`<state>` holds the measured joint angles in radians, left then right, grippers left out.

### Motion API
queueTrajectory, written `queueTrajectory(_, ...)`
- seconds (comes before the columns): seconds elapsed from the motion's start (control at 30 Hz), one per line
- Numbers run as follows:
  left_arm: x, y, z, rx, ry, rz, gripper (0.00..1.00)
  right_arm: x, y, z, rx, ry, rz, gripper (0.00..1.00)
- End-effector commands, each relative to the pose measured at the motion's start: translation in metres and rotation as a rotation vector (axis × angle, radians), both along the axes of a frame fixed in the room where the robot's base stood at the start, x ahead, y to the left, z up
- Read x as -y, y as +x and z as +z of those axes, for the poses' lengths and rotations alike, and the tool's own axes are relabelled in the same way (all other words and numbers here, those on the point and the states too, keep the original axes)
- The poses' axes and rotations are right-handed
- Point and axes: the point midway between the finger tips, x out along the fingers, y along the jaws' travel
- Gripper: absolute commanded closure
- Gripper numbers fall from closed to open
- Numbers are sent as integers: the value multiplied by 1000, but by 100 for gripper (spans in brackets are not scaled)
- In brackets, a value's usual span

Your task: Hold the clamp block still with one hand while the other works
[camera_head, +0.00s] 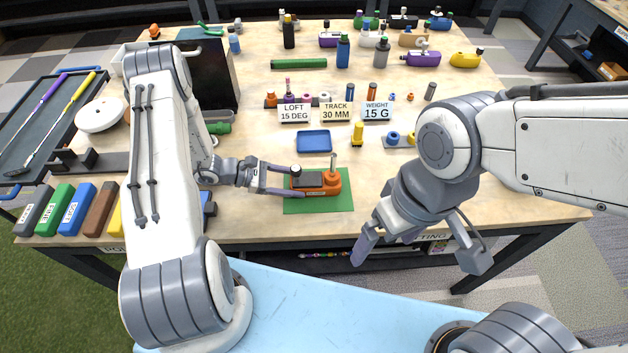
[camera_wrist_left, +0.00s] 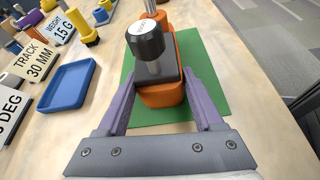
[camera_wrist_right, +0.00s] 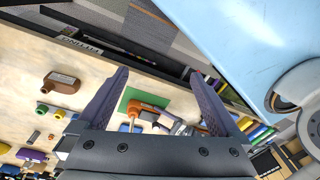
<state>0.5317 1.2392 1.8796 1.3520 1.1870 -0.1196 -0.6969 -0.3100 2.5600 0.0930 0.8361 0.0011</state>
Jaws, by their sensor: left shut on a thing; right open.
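The clamp block (camera_head: 331,186) is orange with a dark grey plate on top, a black knob and an upright metal pin. It rests on a green mat (camera_head: 318,206) near the table's front edge. My left gripper (camera_head: 285,181) comes in from the left and is shut on the block, one finger on each side. In the left wrist view the orange body (camera_wrist_left: 165,95) sits between the two purple fingers. My right gripper (camera_head: 418,252) is open and empty, to the right of the mat and in front of it. In the right wrist view the block (camera_wrist_right: 147,107) shows beyond the fingers.
A blue tray (camera_head: 314,141) and a yellow piece (camera_head: 357,133) stand behind the mat. Cards for loft, track (camera_head: 336,112) and weight stand further back. A green bar (camera_head: 298,63) and several bottles fill the rear. Bare tabletop lies just right of the mat.

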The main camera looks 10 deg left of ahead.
Motion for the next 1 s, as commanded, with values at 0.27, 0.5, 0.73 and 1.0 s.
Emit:
queueTrajectory(0.27,-1,0,-1,0,3,1,100,-8,12,3,-3,-4,-26,47)
queueTrajectory(0.5,0,0,-1,0,3,1,100,-49,84,10,-16,-27,-179,47)
queueTrajectory(0.73,-1,0,-1,0,3,1,100,-90,172,-7,-27,-55,-371,47)
queueTrajectory(1.0,-1,0,-1,0,4,1,100,-115,245,-42,-29,-77,-542,47)
